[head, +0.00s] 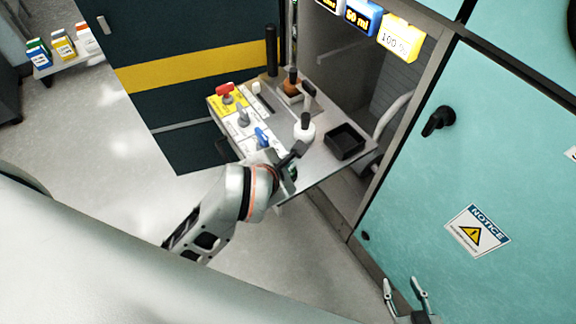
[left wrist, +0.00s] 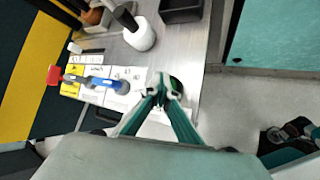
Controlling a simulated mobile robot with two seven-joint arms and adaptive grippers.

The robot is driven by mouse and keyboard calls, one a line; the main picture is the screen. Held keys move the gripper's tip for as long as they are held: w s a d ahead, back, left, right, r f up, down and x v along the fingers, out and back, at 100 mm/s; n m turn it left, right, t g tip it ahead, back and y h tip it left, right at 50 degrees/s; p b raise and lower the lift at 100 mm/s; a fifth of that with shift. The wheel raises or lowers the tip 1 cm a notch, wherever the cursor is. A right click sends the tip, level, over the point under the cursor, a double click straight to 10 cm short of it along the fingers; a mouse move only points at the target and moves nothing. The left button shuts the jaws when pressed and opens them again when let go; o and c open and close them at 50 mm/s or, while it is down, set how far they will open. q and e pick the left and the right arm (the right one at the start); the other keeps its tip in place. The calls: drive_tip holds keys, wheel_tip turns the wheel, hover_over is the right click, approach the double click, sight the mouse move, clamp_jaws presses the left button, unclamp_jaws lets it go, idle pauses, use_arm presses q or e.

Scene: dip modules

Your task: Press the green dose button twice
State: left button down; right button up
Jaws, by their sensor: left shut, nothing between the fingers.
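My left gripper (head: 297,152) is shut and empty at the front edge of the metal shelf. In the left wrist view its fingertips (left wrist: 163,86) are together beside a dark green round button (left wrist: 176,84), which they partly cover. I cannot tell whether they touch it. In the head view the button is mostly hidden behind the gripper. My right gripper (head: 407,287) is at the bottom right with its fingers apart, empty, away from the shelf.
The shelf holds a red-handled switch (head: 225,93), a grey lever (head: 243,116), a blue lever (head: 262,137), a white pot with a black handle (head: 304,128) and a black tray (head: 345,140). Dose signs (head: 401,37) hang above. A teal cabinet door (head: 480,140) stands at right.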

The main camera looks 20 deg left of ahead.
use_arm(q)
drive_tip(key=shift+r+p, duration=0.75)
drive_tip(key=shift+r, duration=0.2)
use_arm(e)
drive_tip(key=shift+w+r, duration=0.3)
drive_tip(key=shift+r, duration=0.4)
drive_tip(key=shift+w+r, duration=0.3)
drive_tip(key=shift+r, duration=0.35)
use_arm(q)
drive_tip(key=shift+r+p, duration=2.2)
drive_tip(key=shift+r, duration=0.4)
drive_tip(key=shift+f, duration=0.1)
use_arm(e)
wheel_tip(320, 180, up, 6)
drive_tip(key=w+t, duration=0.1)
drive_tip(key=w, duration=0.1)
drive_tip(key=shift+r, duration=0.25)
drive_tip(key=shift+w, duration=0.1)
